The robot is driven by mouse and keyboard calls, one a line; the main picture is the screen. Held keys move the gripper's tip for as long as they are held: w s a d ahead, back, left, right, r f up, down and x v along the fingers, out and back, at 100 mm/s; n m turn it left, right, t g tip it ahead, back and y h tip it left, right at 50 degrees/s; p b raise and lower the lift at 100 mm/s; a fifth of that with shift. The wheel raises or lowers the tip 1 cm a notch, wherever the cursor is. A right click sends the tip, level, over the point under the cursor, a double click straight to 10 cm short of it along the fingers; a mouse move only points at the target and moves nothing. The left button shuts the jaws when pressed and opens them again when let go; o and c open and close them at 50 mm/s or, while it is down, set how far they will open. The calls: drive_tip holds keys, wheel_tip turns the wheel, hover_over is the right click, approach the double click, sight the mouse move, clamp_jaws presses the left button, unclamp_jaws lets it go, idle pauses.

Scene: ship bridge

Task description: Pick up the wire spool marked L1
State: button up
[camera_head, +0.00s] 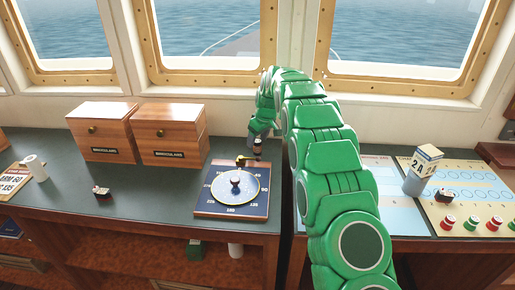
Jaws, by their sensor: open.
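I cannot make out a wire spool with a readable L1 mark. Several small red and green round pieces, one of them red (447,222), stand along the front of the pale panel at the right; they may be spools, but any marks are too small to read. My gripper (256,150) is at the end of my green arm, low near the back edge of the blue compass board (205,208), far left of these pieces. It is open; its fingers are small and partly unclear here. I see nothing held in it.
Two wooden boxes (98,128) stand at the back left of the dark counter (140,190). A white cylinder (35,168) and a small dark object (102,192) are at the left. A block marked 2A (424,161) stands at the right. My arm hides the counter's middle.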

sight(258, 141)
drive_tip(key=shift+x, duration=1.85)
drive_tip(key=shift+d, duration=0.1)
drive_tip(key=c, duration=1.1)
